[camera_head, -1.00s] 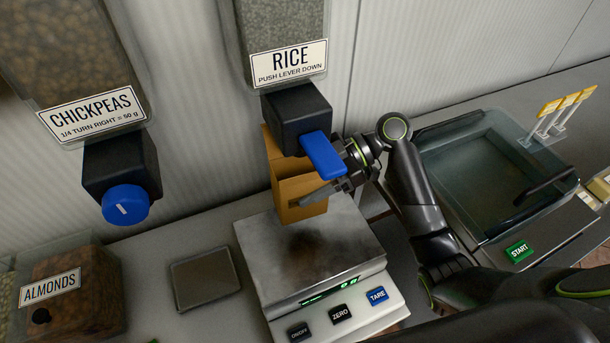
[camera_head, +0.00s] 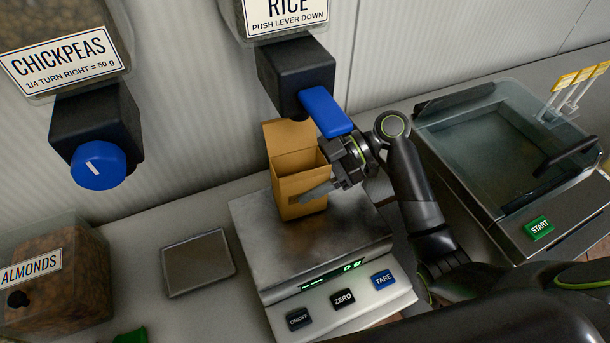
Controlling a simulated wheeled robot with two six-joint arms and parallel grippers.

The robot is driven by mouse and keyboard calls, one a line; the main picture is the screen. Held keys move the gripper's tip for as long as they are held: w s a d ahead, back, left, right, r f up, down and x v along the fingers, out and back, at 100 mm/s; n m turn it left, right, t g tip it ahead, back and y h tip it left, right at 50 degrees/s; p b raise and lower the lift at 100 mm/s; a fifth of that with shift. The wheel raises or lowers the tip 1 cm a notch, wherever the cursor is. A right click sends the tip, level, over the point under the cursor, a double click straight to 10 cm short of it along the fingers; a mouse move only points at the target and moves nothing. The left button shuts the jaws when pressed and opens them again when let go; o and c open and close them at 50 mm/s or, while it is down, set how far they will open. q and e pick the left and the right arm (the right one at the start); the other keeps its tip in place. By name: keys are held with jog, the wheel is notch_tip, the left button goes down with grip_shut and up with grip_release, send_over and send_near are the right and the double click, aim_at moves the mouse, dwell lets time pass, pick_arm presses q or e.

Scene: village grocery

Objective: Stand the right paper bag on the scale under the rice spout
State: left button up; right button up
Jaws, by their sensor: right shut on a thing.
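A brown paper bag (camera_head: 300,208), upright with its mouth open, is at the back of the scale's metal plate (camera_head: 330,240), below the black rice spout (camera_head: 296,70) with its blue lever (camera_head: 326,112). I cannot tell for sure whether its base touches the plate. My right gripper (camera_head: 322,188) comes in from the right and is shut on the bag's right side, just under the lever. The scale's display (camera_head: 332,274) is lit green. My left gripper is not in view.
The chickpeas dispenser with a blue knob (camera_head: 99,166) hangs at left, above the almonds bin (camera_head: 50,285). A flat grey tray (camera_head: 198,262) lies left of the scale. A glass-lidded machine (camera_head: 510,170) with a green START button stands at right.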

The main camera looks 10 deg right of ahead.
jog(key=shift+f+b, duration=0.4)
jog(key=shift+b, duration=0.1)
jog(key=o, duration=1)
jog(key=shift+r, duration=0.1)
